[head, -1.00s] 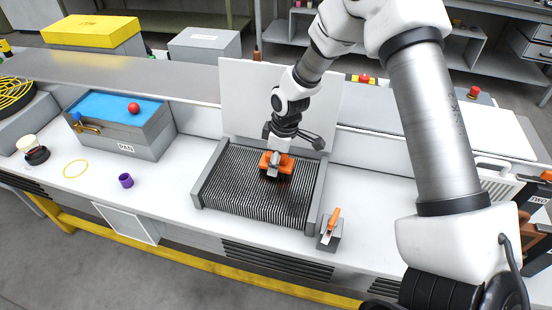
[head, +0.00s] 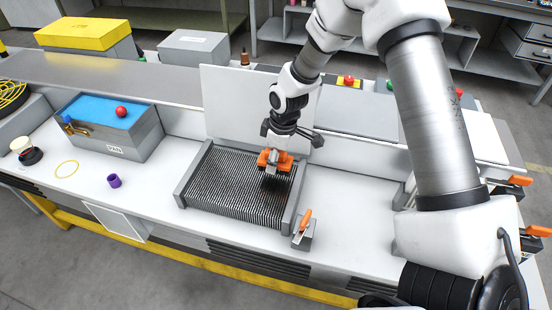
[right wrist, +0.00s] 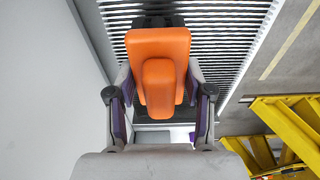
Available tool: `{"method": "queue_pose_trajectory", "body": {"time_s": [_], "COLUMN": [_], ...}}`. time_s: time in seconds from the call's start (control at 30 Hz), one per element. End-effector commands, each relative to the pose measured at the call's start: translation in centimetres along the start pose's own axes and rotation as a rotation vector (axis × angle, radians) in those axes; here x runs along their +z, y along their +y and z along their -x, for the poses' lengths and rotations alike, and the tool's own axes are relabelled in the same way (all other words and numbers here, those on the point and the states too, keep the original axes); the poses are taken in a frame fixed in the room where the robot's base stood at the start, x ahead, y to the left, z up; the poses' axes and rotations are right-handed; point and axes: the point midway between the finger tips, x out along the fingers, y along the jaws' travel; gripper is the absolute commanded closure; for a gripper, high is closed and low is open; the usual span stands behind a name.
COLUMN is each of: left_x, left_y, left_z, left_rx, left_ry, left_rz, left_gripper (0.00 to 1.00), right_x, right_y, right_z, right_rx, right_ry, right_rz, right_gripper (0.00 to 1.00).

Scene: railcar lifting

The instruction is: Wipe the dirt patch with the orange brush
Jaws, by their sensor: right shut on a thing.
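My right gripper (head: 273,156) is shut on the orange brush (head: 284,164) above the back right part of the ribbed grille (head: 180,192). In the right wrist view, the orange brush (right wrist: 158,45) sits between the two fingers of my right gripper (right wrist: 160,100), with the grille's slats (right wrist: 225,45) beyond it. A dark area (head: 272,184) shows on the slats just below the brush; I cannot tell whether it is the dirt patch or shadow. The brush's underside is hidden, so contact with the slats cannot be told. My left gripper is not in view.
A white upright panel (head: 226,105) stands behind the grille. A small grey block with an orange lever (head: 303,236) stands at its front right corner. A purple cup (head: 114,181) and a blue-topped grey box (head: 150,135) are at left.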

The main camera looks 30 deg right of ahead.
Motion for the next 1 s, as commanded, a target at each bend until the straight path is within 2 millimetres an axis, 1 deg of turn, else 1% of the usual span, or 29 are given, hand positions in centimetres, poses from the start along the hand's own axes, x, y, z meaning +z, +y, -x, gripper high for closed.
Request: {"method": "queue_pose_trajectory", "body": {"time_s": [0.03,0.4,0.53,1.0], "left_x": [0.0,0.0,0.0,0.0], "left_y": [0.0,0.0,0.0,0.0], "left_z": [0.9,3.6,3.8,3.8], "left_rx": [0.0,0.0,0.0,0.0], "left_ry": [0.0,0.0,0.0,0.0], "left_rz": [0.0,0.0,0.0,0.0], "left_gripper": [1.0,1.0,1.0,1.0], "right_x": [-0.2,-0.8,-0.8,-0.8], "right_y": [0.0,-0.3,-0.4,-0.4], "right_z": [0.9,4.0,4.3,4.2], "right_rx": [0.0,0.002,0.002,0.002], "right_ry": [0.0,0.001,0.0,0.0], "right_rz": [-0.001,-0.007,-0.009,-0.009], "right_gripper": [0.81,0.81,0.81,0.81]}}
